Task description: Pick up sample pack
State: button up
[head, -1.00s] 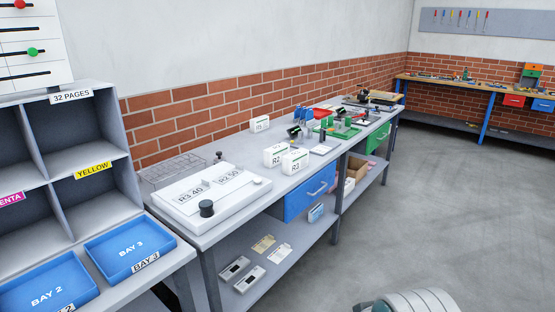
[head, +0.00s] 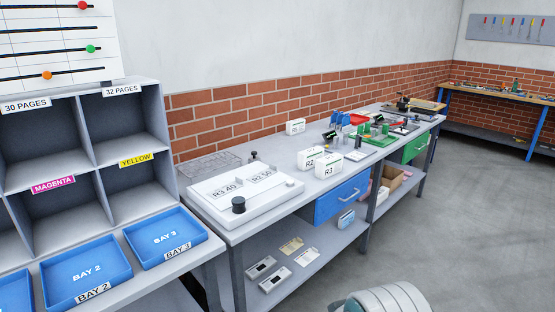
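No thing in the head view is marked as the sample pack, so I cannot tell which one it is. Two white boxes with green edges, labelled R2 (head: 310,157) and R3 (head: 329,165), stand side by side on the grey workbench (head: 290,210). A similar white box (head: 295,127) stands behind them near the wall; its label is too small to read. Small flat packs (head: 291,246) and pale devices (head: 262,267) lie on the bench's lower shelf. My gripper is not in view. A rounded grey-white part of mine shows at the bottom edge.
A white board with a black knob (head: 238,205) lies on the bench's near end, beside a wire rack (head: 208,166). Blue trays BAY 2 (head: 86,270) and BAY 3 (head: 165,238) sit below the cubby shelves at left. The grey floor (head: 460,240) at right is clear.

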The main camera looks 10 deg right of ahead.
aim_at(306, 158)
jog(key=i+l+u, duration=0.55)
jog(key=l, duration=0.15)
jog(key=i+l+u, duration=0.25)
jog(key=l, duration=0.15)
jog(key=i+l, duration=0.15)
jog(key=l, duration=0.2)
jog(key=i+l, duration=0.15)
jog(key=l, duration=0.25)
jog(key=i+l+u, duration=0.1)
jog(key=l, duration=0.25)
jog(key=i+l, duration=0.2)
jog(key=l, duration=0.2)
jog(key=i+l, duration=0.15)
jog(key=l, duration=0.2)
jog(key=i+l+u, duration=0.1)
jog(key=l, duration=0.3)
jog(key=i+l, duration=0.15)
jog(key=l, duration=0.25)
jog(key=i+l, duration=0.15)
jog(key=l, duration=0.25)
